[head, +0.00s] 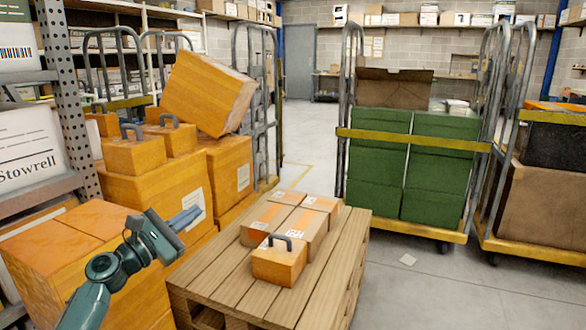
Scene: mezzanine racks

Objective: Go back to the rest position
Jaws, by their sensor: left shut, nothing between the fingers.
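My left gripper (187,218) comes in from the lower left on a green arm. It is shut and empty, in front of the stacked orange boxes and left of the wooden pallet stack (215,287). It looks apart from the small orange box with a dark handle (277,266) on the pallet. My right gripper is not in view.
Several cardboard boxes (300,225) lie on the pallet. Orange boxes (158,190), one tilted on top (205,92), crowd the left beside a metal rack (68,90). A trolley with green crates (435,165) stands beyond.

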